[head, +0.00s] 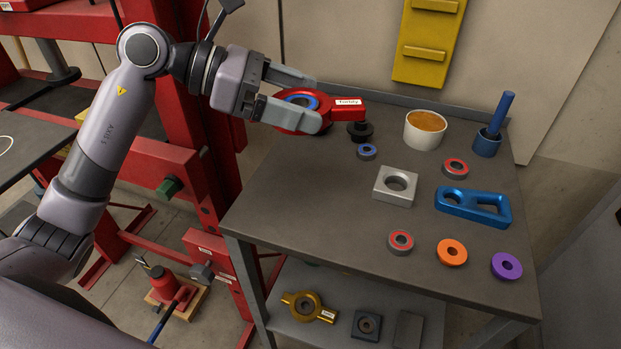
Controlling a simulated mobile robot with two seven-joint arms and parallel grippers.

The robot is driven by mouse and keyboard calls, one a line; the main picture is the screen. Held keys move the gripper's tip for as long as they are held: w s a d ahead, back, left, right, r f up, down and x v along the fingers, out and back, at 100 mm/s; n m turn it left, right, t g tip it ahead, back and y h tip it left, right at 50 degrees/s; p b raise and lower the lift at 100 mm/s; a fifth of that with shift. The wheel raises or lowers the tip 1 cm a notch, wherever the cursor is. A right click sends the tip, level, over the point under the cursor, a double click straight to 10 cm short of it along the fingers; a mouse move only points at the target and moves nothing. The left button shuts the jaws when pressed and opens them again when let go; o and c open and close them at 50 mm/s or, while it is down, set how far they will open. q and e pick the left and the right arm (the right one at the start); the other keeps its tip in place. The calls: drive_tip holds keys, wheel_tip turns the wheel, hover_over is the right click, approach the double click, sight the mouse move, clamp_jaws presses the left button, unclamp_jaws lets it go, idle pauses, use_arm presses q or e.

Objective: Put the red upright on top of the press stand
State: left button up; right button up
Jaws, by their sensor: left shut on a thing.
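The red upright (344,114) is a red part with a ring, a blue-rimmed bore and a short arm with a white label. My left gripper (317,104) is shut on its ring, with one finger on each side. It is over the far left part of the grey table; I cannot tell its exact height. A black round piece (360,131) shows under the arm's end; I cannot tell whether it is attached. No press stand can be told for sure; a red press frame (165,165) stands at the left. My right gripper is not in view.
The grey table (300,210) holds a silver square block with a hole (395,186), a blue link (473,206), a white tub (425,130), a blue cup (487,143) and several rings. Its front left is clear. A gold part (307,306) lies on the lower shelf.

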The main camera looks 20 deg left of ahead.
sight(298, 197)
use_arm(q)
wheel_tip(298, 197, down, 16)
drive_tip(key=shift+b, duration=0.35)
drive_tip(key=shift+f, duration=0.15)
drive_tip(key=o, duration=1.1)
drive_tip(key=shift+a, duration=0.2)
drive_tip(key=shift+b+v, duration=0.45)
drive_tip(key=shift+v, duration=3.2)
drive_tip(key=shift+d, duration=0.1)
